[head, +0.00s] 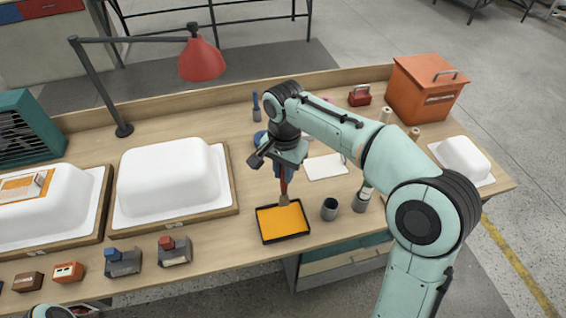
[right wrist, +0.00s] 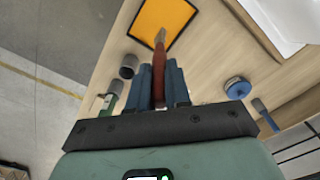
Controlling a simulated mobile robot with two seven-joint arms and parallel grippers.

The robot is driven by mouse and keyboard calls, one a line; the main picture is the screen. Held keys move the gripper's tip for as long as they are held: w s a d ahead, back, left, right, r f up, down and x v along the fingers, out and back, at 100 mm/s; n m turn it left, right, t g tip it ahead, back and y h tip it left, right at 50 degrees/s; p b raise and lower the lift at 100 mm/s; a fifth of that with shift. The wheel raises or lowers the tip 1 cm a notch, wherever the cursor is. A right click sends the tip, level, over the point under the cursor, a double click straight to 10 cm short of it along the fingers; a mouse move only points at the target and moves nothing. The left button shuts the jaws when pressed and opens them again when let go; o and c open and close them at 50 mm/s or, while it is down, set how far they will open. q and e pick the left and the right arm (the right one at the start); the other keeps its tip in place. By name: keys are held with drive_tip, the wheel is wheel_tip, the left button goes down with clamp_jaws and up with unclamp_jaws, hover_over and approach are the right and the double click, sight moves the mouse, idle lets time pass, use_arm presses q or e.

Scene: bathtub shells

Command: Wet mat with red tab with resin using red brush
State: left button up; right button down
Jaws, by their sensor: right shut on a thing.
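My right gripper (head: 284,177) is shut on the red brush (head: 284,188), bristles down, above the black tray (head: 261,228) of orange resin (head: 284,222). In the right wrist view, the brush (right wrist: 159,72) runs from between the blue fingers (right wrist: 158,88) towards the resin (right wrist: 160,22). The bristles overlap the tray's back edge in the head view; I cannot tell whether they touch the resin. A patch with an orange border and a pale mat (head: 28,184) lies on the left white shell (head: 62,212). I cannot make out a red tab. Only a bit of my left arm shows at the bottom left.
A second white shell (head: 168,178) stands between the patch and the tray. Grey cups (head: 329,209) stand right of the tray. Small blocks and holders (head: 122,262) line the front edge. A red lamp (head: 202,60) overhangs the back left.

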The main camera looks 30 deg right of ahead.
sight(282, 194)
drive_tip(key=shift+a+f, duration=0.3)
drive_tip(key=shift+f, duration=0.15)
drive_tip(key=shift+d+f+b, duration=0.1)
drive_tip(key=shift+f+b, duration=0.5)
drive_tip(key=shift+f, duration=0.15)
wheel_tip(282, 194, down, 4)
drive_tip(key=b, duration=0.2)
drive_tip(key=shift+b, duration=0.4)
drive_tip(key=shift+f+b, duration=0.85)
drive_tip(key=shift+f, duration=0.8)
use_arm(q)
drive_tip(key=s+f, duration=0.3)
drive_tip(key=f, duration=0.3)
drive_tip(key=shift+a+f, duration=0.25)
drive_tip(key=shift+a, duration=0.05)
drive_tip(key=shift+r, duration=0.1)
use_arm(e)
drive_tip(key=shift+r, duration=0.15)
